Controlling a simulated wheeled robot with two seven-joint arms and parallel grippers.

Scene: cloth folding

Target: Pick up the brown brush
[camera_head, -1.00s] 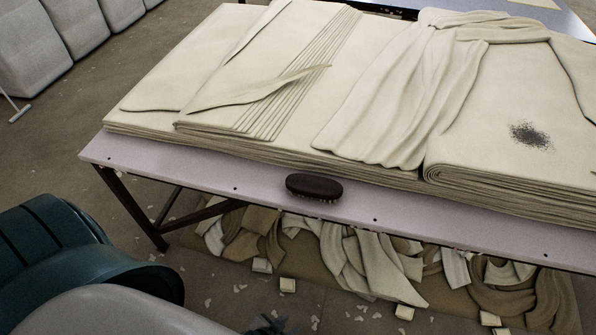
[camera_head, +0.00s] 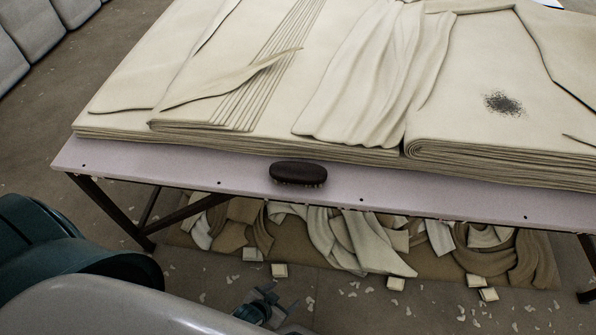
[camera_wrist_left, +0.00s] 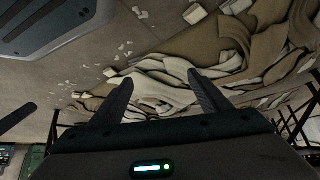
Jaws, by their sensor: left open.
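The brown brush (camera_head: 298,173) is a dark oval that lies on the pale front strip of the table (camera_head: 120,160), by the front edge. The stacked cloth is just behind it. My left gripper (camera_head: 270,303) shows at the bottom of the head view, lower than the tabletop and in front of the table. In the left wrist view its two dark fingers (camera_wrist_left: 160,92) are spread apart with nothing between them. The brush does not show in the left wrist view. My right gripper is not in view.
Folded cream cloth (camera_head: 360,70) covers most of the table, with a dark speckled patch (camera_head: 503,103) at right. Under the table lies a heap of cloth scraps (camera_head: 330,235), also in the left wrist view (camera_wrist_left: 240,50). The front strip beside the brush is clear.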

